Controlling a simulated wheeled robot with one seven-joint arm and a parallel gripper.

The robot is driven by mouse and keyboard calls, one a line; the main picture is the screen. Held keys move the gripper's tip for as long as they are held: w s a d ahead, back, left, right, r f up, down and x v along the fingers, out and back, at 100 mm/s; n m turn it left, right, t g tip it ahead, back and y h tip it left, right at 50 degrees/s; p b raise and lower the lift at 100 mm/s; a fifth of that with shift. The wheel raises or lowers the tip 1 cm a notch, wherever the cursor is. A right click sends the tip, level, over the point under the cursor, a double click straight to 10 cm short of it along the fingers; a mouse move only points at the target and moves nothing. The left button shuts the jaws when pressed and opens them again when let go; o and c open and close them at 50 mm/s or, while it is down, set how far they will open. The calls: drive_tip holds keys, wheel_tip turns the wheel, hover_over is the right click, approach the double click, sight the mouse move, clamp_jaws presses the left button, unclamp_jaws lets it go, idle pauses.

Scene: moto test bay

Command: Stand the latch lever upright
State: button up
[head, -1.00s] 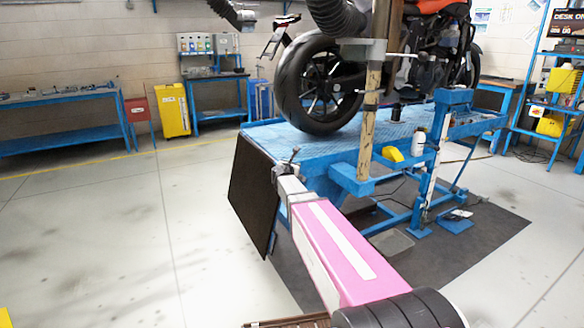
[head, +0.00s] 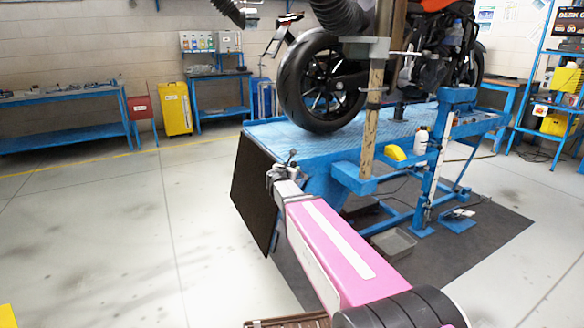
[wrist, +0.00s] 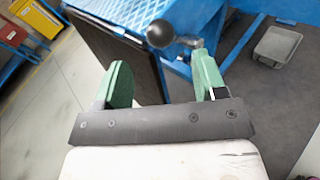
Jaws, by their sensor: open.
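The latch lever shows in the wrist view as a dark ball knob (wrist: 160,33) on a short metal shank that runs off to the right. It is at the edge of the blue lift table (wrist: 150,12). My gripper (wrist: 163,75) has two green fingers, spread apart and empty. The knob appears just beyond the fingertips, between them, and the shank passes behind the right finger. In the head view the lever (head: 292,156) is small, at the table corner just past my gripper (head: 281,174). Its exact tilt and any contact with the finger are hard to tell.
A dark panel (head: 252,192) hangs from the table end beside my gripper. A motorcycle (head: 322,85) stands on the table. A wooden post (head: 372,125) and a grey tray (head: 394,242) are to the right. The floor at left is clear.

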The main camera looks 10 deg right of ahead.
drive_tip(key=v, duration=0.2)
drive_tip(key=shift+s+a, duration=0.15)
drive_tip(key=shift+s, duration=0.15)
drive_tip(key=shift+w, duration=0.15)
drive_tip(key=c, duration=0.7)
drive_tip(key=shift+w+a+f, duration=0.15)
drive_tip(key=shift+w+f, duration=0.1)
drive_tip(key=shift+f, duration=0.15)
clamp_jaws()
drive_tip(key=a+f+m+g+h, duration=0.35)
drive_tip(key=a+f+h, duration=0.6)
drive_tip(key=h, duration=0.35)
drive_tip(key=r+x, duration=0.1)
drive_tip(key=x, duration=1.3)
drive_tip(key=shift+w+a, duration=0.2)
drive_tip(key=shift+w, duration=0.15)
